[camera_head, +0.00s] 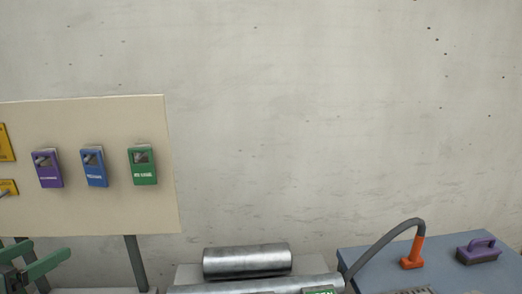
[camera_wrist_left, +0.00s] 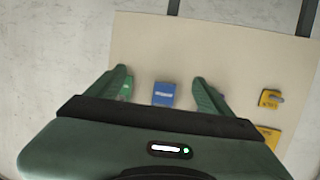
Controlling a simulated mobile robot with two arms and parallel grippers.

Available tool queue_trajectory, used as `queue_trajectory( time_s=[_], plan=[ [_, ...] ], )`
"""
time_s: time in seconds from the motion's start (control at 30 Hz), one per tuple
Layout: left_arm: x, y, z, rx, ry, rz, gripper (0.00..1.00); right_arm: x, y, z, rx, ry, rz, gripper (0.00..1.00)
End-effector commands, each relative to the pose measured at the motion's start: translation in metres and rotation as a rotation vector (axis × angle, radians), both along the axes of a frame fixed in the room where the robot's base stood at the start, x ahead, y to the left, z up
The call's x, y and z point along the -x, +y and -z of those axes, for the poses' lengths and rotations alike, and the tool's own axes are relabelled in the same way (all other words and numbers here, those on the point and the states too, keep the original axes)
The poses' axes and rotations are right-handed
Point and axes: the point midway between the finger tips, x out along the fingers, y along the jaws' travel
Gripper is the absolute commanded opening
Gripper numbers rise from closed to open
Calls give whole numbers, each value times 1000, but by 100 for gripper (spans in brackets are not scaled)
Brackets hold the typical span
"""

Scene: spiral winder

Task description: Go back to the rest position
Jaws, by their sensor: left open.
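My left gripper (camera_head: 50,248) is at the lower left corner of the head view, below the beige board (camera_head: 90,215). In the left wrist view the left gripper (camera_wrist_left: 160,80) has its two green fingers spread apart, with nothing held between them. A blue box (camera_wrist_left: 164,94) on the board shows between the fingers, beyond them. The green box (camera_wrist_left: 125,88) is partly behind the left finger in that view. My right gripper is not in view.
The board carries a purple box (camera_head: 47,168), a blue box (camera_head: 94,167), a green box (camera_head: 142,165) and yellow items at its left edge. Metal rollers (camera_head: 246,261) stand low centre. A blue-grey table (camera_head: 445,262) bears an orange-ended hose (camera_head: 413,252) and a purple-handled block (camera_head: 479,253).

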Motion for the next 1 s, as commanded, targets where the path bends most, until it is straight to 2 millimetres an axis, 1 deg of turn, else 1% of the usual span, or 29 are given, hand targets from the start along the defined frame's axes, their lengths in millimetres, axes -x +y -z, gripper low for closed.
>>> queue_trajectory(
  time_s=[0.03, 0.07, 0.17, 0.27, 0.3, 0.37, 0.4, 0.47, 0.5, 0.6, 0.7, 0.8, 1.0],
  plan=[
    [0, -7, 19, -2, 42, 2, 81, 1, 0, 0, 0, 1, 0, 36],
    [1, -12, 30, -6, 68, 3, 81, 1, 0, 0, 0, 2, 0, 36],
    [5, -29, 73, -21, 168, 6, 81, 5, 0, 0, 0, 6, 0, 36],
    [18, -55, 128, -43, 299, 10, 81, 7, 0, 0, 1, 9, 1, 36],
    [27, -68, 153, -53, 361, 14, 81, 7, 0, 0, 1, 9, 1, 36],
    [45, -90, 191, -71, 457, 19, 81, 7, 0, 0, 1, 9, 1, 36],
    [58, -104, 213, -85, 518, 22, 81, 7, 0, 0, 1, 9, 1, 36],
    [79, -124, 241, -102, 598, 25, 81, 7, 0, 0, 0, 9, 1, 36],
    [92, -136, 256, -115, 644, 26, 81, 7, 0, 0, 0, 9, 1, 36],
    [123, -162, 283, -136, 739, 28, 81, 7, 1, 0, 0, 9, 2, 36],
    [151, -184, 302, -154, 814, 28, 81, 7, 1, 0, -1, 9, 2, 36],
    [177, -204, 314, -168, 879, 25, 81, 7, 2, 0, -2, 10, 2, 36],
    [227, -240, 325, -186, 988, 12, 81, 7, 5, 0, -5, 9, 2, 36]
  ],
)
